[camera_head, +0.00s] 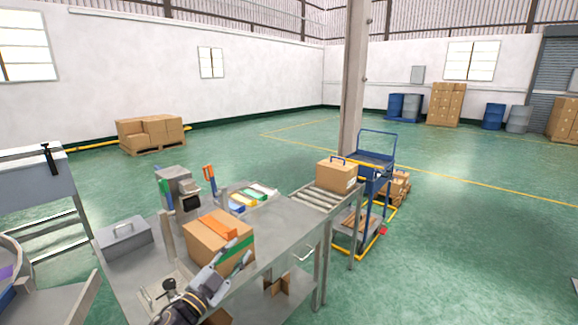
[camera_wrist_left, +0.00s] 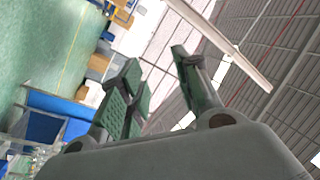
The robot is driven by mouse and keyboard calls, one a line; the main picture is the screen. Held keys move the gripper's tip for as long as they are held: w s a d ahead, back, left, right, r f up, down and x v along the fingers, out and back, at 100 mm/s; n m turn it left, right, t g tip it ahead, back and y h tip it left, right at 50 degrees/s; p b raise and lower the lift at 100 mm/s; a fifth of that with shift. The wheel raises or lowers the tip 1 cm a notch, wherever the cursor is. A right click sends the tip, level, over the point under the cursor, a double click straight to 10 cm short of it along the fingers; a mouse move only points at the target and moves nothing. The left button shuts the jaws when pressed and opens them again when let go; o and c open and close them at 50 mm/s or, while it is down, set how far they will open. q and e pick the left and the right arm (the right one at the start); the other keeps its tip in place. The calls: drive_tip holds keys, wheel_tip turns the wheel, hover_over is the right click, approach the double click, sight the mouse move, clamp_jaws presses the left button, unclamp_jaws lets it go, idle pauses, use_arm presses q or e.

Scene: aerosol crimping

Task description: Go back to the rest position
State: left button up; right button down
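My right gripper is in neither view.
The cardboard box (camera_head: 219,239), with an orange and green item on it, stands on the workbench (camera_head: 278,240). A grey metal case (camera_head: 124,238) and a small machine (camera_head: 179,190) stand left of it. Another carton (camera_head: 337,175) rests on a roller conveyor (camera_head: 318,197) beside a blue trolley (camera_head: 372,165). Open green floor lies right.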

use_arm(q)
drive_tip(key=s+a+f+n+g+y, duration=0.3)
drive_tip(key=s+a+f+n+y, duration=0.15)
drive_tip(key=f, duration=0.25)
drive_tip(key=s+a+f+n+g+y, duration=0.3)
drive_tip(key=s+a+f+n+y, duration=0.15)
drive_tip(key=f, duration=0.25)
drive_tip(key=s+d+f+n+g, duration=0.1)
drive_tip(key=s+f+g, duration=0.35)
drive_tip(key=s, duration=0.45)
drive_tip(key=s+f+n+g, duration=0.1)
drive_tip(key=s+f+g, duration=0.4)
drive_tip(key=s, duration=0.5)
wheel_tip(320, 180, down, 32)
drive_tip(key=s+a, duration=0.1)
drive_tip(key=a, duration=0.1)
drive_tip(key=s+a+f, duration=0.4)
drive_tip(key=s+f, duration=0.6)
drive_tip(key=s+a+f+g, duration=0.1)
drive_tip(key=s+a+f, duration=0.2)
drive_tip(key=s+f, duration=0.7)
drive_tip(key=shift+s+a+f, duration=0.2)
drive_tip(key=shift+s+a, duration=0.15)
drive_tip(key=shift+s, duration=0.2)
